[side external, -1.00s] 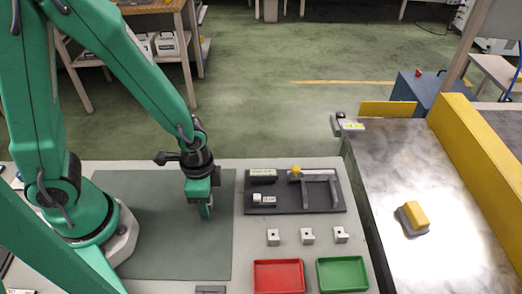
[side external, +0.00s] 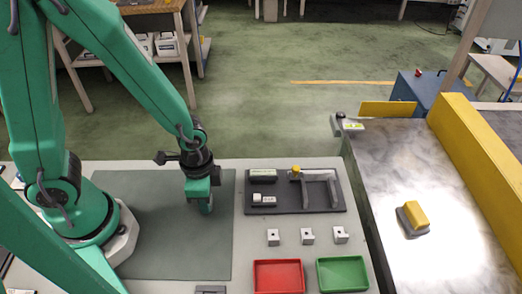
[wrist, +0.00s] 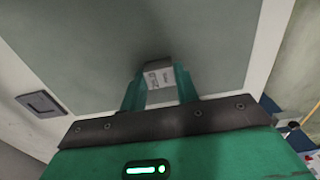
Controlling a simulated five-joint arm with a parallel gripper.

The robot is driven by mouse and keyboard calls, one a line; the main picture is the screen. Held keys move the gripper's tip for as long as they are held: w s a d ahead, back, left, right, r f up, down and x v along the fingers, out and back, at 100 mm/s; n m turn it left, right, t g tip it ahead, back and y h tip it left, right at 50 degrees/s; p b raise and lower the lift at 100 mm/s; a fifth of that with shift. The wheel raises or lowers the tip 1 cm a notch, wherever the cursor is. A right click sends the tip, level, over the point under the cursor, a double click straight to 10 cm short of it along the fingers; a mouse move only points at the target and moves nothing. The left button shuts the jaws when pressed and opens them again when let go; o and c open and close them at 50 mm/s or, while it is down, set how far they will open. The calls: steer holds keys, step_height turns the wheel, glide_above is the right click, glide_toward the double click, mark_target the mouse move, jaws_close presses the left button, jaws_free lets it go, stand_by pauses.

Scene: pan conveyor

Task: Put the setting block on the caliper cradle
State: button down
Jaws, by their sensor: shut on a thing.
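The setting block (wrist: 159,76) is a small pale grey block with dark printed markings. It sits between the two green fingers of my gripper (wrist: 158,84) in the wrist view. In the side view my gripper (side external: 206,209) points down over the right part of the grey-green mat, and the block is mostly hidden by the fingers. To the right is a dark board (side external: 285,205) with a grey U-shaped frame (side external: 334,188) topped in yellow and a labelled block. I take this board to hold the caliper cradle, but cannot tell which part it is.
Several small grey blocks (side external: 307,236) stand in front of the board. A red tray (side external: 278,277) and a green tray (side external: 343,275) lie nearer. A conveyor (side external: 450,240) on the right carries a yellow-topped item (side external: 415,214). The mat (side external: 160,240) is otherwise clear.

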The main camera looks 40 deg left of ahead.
steer(key=shift+r, duration=0.15)
step_height(320, 180, up, 10)
steer(key=shift+f, duration=0.2)
stand_by(0.5)
stand_by(0.5)
steer(key=w+d+r, duration=0.1)
steer(key=w+d, duration=0.3)
steer(key=d, duration=0.7)
steer(key=w+d+r, duration=0.1)
steer(key=w+d, duration=0.4)
steer(key=d, duration=0.6)
steer(key=shift+w+d, duration=0.3)
steer(key=shift+d, duration=0.1)
steer(key=shift+w, duration=0.1)
glide_above(317, 195)
step_height(317, 195, down, 7)
steer(key=shift+f, duration=2.05)
